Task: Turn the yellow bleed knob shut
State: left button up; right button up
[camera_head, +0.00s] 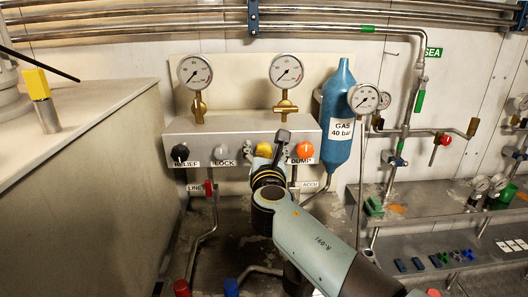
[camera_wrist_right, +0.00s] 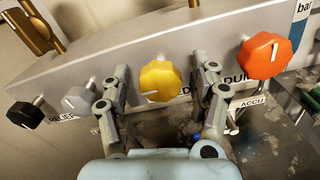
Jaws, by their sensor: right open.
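The yellow bleed knob (camera_head: 263,150) sits on the front of the grey manifold box, partly hidden by my right gripper in the head view. In the right wrist view the yellow knob (camera_wrist_right: 160,80) is faceted, with a white mark at its lower left. My right gripper (camera_wrist_right: 165,70) is open, with one finger on each side of the yellow knob. I cannot tell whether the fingers touch it. The label below the knob is mostly hidden. My left gripper is not in view.
The grey lock knob (camera_wrist_right: 80,98) and black relief knob (camera_wrist_right: 25,115) are left of the yellow one. The orange dump knob (camera_wrist_right: 262,56) is close on the right. Two gauges (camera_head: 195,71) stand above the manifold box (camera_head: 235,128). A blue gas bottle (camera_head: 338,100) is to its right.

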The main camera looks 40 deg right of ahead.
jog(key=shift+w+d, duration=0.1)
jog(key=shift+w, duration=0.15)
jog(key=shift+s, duration=0.1)
jog(key=c, duration=1.2)
